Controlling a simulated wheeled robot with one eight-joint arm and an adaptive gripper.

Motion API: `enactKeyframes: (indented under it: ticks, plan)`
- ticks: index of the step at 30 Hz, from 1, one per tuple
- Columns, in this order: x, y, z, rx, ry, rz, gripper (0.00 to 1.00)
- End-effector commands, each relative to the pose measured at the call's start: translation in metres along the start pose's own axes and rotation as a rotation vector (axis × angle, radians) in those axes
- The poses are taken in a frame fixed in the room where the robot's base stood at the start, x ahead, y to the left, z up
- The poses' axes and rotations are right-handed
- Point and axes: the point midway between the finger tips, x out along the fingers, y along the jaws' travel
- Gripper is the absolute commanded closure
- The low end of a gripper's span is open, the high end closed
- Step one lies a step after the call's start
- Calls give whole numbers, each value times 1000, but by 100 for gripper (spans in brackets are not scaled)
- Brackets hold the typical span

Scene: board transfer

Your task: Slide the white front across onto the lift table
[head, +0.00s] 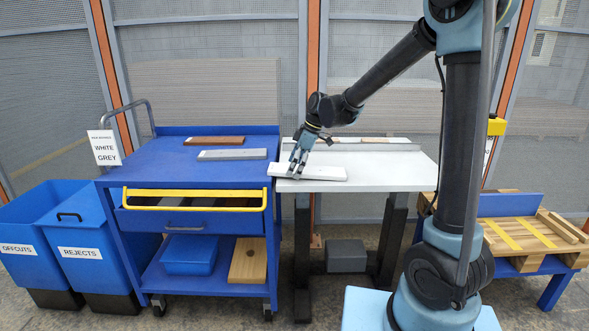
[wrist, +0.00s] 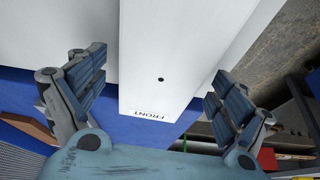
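The white front (head: 325,173) lies flat, mostly on the near left part of the white lift table (head: 395,165). Its left end reaches a little past the table's left edge, over the blue trolley's side. In the wrist view the white front (wrist: 160,55) shows a FRONT label at its near end and a small dark hole, with blue below that end. My gripper (head: 297,170) is at the board's left part. In the wrist view my gripper's fingers (wrist: 158,90) are spread wide on either side of the board, with gaps visible; contact is not visible.
The blue trolley (head: 150,172) at left carries a grey board (head: 232,154) and a brown board (head: 214,140). A yellow handle (head: 195,194) runs along its front. A raised strip (head: 365,146) lines the lift table's back. The table's right side is clear.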

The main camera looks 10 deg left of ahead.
Motion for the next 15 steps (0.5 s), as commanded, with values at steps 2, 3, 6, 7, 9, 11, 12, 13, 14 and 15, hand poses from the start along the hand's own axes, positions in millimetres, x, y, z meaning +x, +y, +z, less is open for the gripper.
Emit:
enactKeyframes:
  ticks: [2,3,6,7,9,11,12,13,14,15]
  plan:
    - [0,0,0,0,0,0,33]
    - [0,0,0,0,0,0,42]
    - [0,0,0,0,0,0,61]
    - [0,0,0,0,0,0,61]
    - [0,0,0,0,0,0,61]
    - [0,0,1,0,0,0,61]
    - [-1,0,1,0,0,0,61]
    - [-1,0,2,0,0,0,61]
    - [-1,0,3,0,0,0,61]
    - [-2,0,5,0,0,0,61]
